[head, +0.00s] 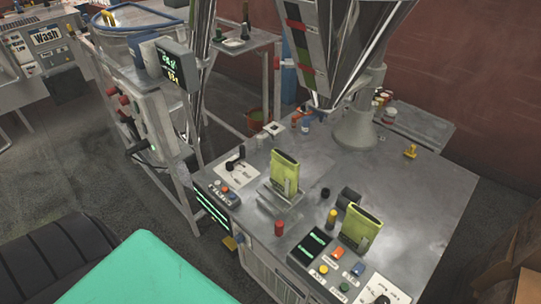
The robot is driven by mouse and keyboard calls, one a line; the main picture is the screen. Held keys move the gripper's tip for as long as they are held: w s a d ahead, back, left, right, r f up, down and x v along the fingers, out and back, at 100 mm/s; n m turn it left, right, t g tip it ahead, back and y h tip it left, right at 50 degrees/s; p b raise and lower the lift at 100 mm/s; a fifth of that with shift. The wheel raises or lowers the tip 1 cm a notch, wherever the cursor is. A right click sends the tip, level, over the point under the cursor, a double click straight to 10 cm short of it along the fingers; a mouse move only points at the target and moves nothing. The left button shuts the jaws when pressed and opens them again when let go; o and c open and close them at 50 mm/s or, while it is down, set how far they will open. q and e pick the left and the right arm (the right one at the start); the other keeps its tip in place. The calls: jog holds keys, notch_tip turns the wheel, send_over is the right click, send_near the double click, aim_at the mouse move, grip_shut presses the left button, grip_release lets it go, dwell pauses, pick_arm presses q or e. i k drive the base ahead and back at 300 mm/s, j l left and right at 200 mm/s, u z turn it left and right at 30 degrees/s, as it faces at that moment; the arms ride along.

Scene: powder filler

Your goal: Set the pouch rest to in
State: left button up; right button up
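A yellow-green pouch (285,171) stands upright in a small metal rest (279,201) on the steel worktop (420,205), left of the middle. A second yellow-green pouch (362,226) stands tilted behind the right control panel, close to a dark cylinder (349,198). I cannot tell from this view whether the rest is in or out. A lever on a white plate (237,171) sits at the worktop's left edge. Neither of my grippers is in view.
A red knob (279,228) and a yellow-topped knob (332,217) stand on the worktop. Control panels (225,191) with buttons line its front edge. A metal funnel (345,50) hangs above. A frame with a display (174,65) stands left. The worktop's right side is mostly clear.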

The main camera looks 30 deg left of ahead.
aim_at(285, 205)
jog(key=u, duration=0.95)
